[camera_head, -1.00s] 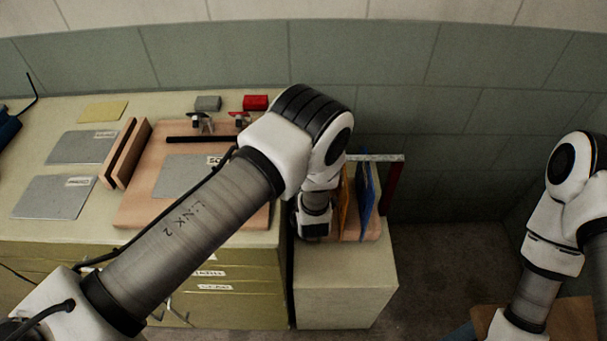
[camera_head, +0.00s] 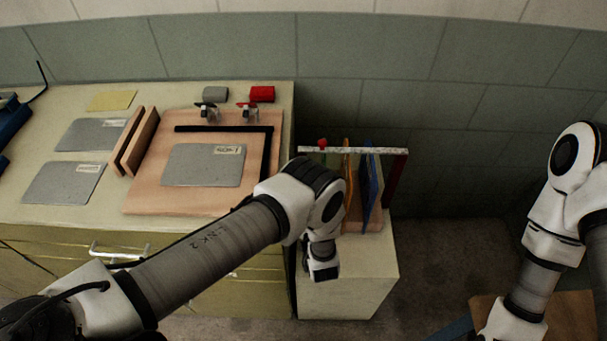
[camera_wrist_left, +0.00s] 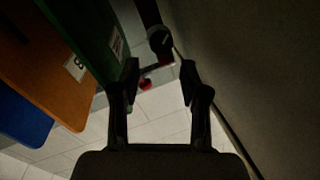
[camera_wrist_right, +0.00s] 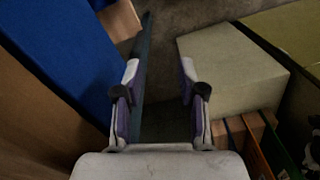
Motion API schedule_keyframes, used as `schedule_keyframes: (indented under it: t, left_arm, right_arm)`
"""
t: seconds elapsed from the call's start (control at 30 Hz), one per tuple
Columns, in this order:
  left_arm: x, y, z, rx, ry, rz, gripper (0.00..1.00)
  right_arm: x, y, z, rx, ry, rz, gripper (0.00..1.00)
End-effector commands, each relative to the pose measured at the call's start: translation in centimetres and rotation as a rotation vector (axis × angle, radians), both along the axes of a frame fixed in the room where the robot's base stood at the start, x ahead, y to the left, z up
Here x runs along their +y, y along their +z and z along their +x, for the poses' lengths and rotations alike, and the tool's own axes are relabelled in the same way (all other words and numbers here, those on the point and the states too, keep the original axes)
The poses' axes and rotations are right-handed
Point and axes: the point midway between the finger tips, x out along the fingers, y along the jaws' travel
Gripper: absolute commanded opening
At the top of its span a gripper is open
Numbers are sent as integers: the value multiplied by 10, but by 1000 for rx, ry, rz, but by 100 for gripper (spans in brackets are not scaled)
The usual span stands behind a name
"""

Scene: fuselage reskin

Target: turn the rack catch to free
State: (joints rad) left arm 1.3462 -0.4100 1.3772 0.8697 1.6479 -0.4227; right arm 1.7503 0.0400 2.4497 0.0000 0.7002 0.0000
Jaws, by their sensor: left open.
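The rack holds upright coloured panels and has a pale speckled bar (camera_head: 375,151) across its top. A small red piece (camera_head: 322,143), possibly the catch, sits at the bar's left end. In the left wrist view a red knob (camera_wrist_left: 145,83) shows between the fingers, beyond the tips, near a dark round part (camera_wrist_left: 160,40); its setting cannot be read. My left gripper (camera_wrist_left: 160,72) is open and empty, with the green panel (camera_wrist_left: 95,35) close on its left. In the head view my left wrist hides the fingers, in front of the rack. My right gripper (camera_wrist_right: 159,80) is open and empty, away from the rack.
The workbench (camera_head: 40,210) at left carries a wooden board (camera_head: 140,195) with a grey sheet, clamps, and grey and red blocks. A pale cabinet (camera_head: 355,285) stands under the rack. A dark wall surface (camera_wrist_left: 245,70) lies close right of my left gripper.

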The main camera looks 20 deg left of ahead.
Motion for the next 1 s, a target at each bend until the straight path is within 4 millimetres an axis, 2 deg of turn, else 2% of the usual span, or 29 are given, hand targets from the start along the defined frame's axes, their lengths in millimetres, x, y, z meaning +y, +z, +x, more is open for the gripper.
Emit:
schedule_keyframes:
  t: [0.27, 0.5, 0.6, 0.73, 1.0]
  left_arm:
    - [12, -12, 26, -4, -1, -1, 45]
    - [25, -10, 50, -5, 0, -3, 45]
    - [30, -8, 60, -4, 0, -3, 45]
    - [34, -4, 67, -2, 0, -4, 45]
    - [34, 0, 68, -1, -1, -4, 45]
  right_arm:
    - [0, -59, -1, 1, 0, 0, 40]
    - [0, -110, -1, 1, 0, 0, 40]
    - [0, -123, -1, 1, 0, 0, 40]
    - [0, -131, -1, 1, 0, 0, 40]
    - [0, -130, -1, 0, 0, 0, 40]
